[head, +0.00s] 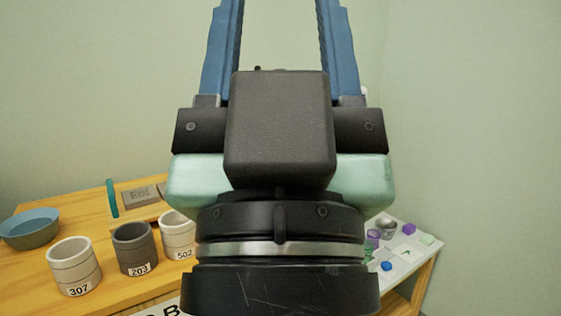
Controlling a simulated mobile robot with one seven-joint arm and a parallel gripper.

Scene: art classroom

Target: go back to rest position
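My gripper (279,20) fills the middle of the head view, raised in front of the camera. Its two blue fingers point up and stand well apart, with only bare wall showing between them, so it looks open and empty. The fingertips are cut off by the top edge of the picture. The gripper body hides the middle of the table behind it.
A wooden table (30,284) holds a blue bowl (30,230), white pots marked 307 (74,262) and 502 (177,232), and a grey pot marked 203 (134,246). A white surface (412,258) at right bears several small items, including a metal cup (386,229).

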